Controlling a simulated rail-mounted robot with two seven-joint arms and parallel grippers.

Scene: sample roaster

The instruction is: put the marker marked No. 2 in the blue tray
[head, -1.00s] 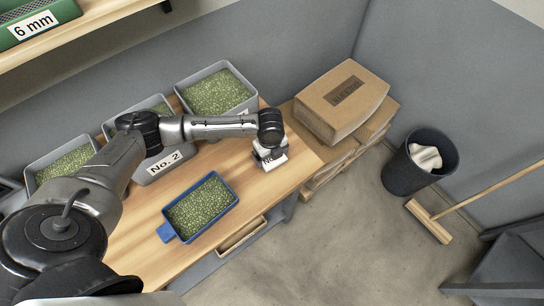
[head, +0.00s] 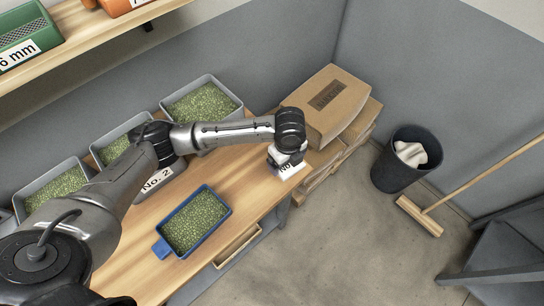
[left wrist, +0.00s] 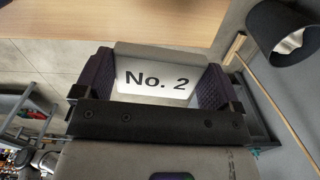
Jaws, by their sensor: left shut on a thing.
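The No. 2 marker (head: 290,171) is a small white block with a black label. In the left wrist view the marker (left wrist: 155,82) sits between the two dark finger pads, its "No. 2" readable. My left gripper (head: 284,157) is shut on it, over the right end of the wooden table. I cannot tell how high it is above the table. The blue tray (head: 163,248) lies on the table, left of and nearer than the gripper, filled with green beans. My right gripper is not in view.
Grey bins of green beans stand along the wall; one bin (head: 157,180) carries a No. 2 label and is partly hidden by my arm. A dark bin (head: 392,177) and a broom (head: 420,215) are on the floor.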

